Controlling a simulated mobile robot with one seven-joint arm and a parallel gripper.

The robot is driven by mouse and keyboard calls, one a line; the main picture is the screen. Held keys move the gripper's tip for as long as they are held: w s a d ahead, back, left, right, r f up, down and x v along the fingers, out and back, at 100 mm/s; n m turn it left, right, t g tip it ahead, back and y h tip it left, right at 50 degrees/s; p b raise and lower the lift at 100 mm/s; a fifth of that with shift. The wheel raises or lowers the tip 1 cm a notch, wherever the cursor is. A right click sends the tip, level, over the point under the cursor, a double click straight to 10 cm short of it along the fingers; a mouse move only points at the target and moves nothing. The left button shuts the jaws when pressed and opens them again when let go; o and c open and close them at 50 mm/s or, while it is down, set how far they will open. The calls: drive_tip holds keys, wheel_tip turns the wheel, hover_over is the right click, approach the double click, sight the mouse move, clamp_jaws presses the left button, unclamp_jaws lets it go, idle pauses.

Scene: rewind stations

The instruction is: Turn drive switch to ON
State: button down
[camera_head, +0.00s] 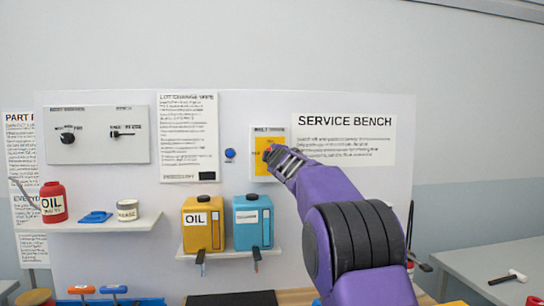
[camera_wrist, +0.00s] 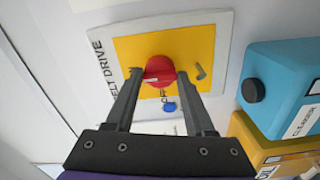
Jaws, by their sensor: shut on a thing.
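The drive switch is a red knob (camera_wrist: 160,70) on a yellow plate (camera_wrist: 205,45) set on a white panel labelled BELT DRIVE (camera_wrist: 222,28). The yellow plate also shows in the head view (camera_head: 259,142). My gripper (camera_wrist: 158,74) is shut on the red knob, one finger on each side of it. In the head view my gripper (camera_head: 273,155) reaches the panel from the right and covers most of the knob.
A small grey peg (camera_wrist: 200,71) sticks out of the yellow plate beside the knob. A blue item (camera_head: 230,154) hangs left of the panel. Below stand a yellow OIL can (camera_head: 203,228) and a blue can (camera_head: 253,222) on a shelf.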

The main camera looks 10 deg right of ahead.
idle(0.4)
drive_tip(key=shift+c, duration=1.5)
unclamp_jaws()
